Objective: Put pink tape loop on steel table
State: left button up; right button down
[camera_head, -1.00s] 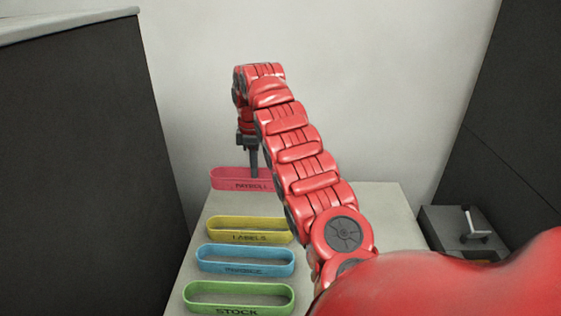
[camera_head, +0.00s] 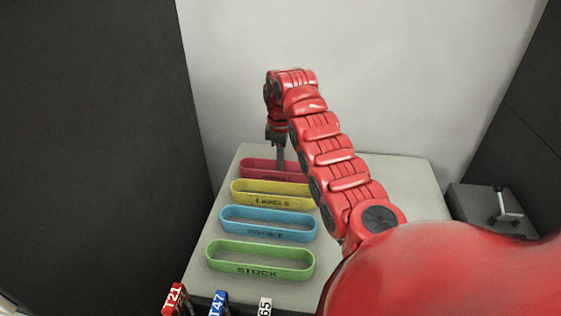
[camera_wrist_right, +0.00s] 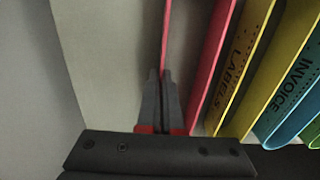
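The pink tape loop (camera_head: 258,167) is at the far end of the row over the grey table (camera_head: 190,290), behind the yellow loop. My right gripper (camera_head: 281,168) points down at it. In the right wrist view, the gripper fingers (camera_wrist_right: 160,85) are close together on one long wall of the pink loop (camera_wrist_right: 215,65); the other wall is apart from them, towards the yellow loop. My arm hides the loop's right end. Whether its underside touches the table I cannot tell. My left gripper is not in view.
A yellow LABELS loop (camera_head: 272,201), a blue loop (camera_head: 268,234) and a green STOCK loop (camera_head: 260,270) lie in a row. A dark block with a metal handle (camera_head: 507,205) stands right.

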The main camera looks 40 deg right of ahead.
jog(key=shift+f, duration=0.2)
jog(key=c, duration=1.1)
grip_release()
jog(key=shift+r, duration=0.1)
notch_tip(320, 180, up, 8)
jog(key=shift+f+p, duration=0.1)
jog(key=shift+p, duration=0.35)
jog(key=shift+f, duration=0.15)
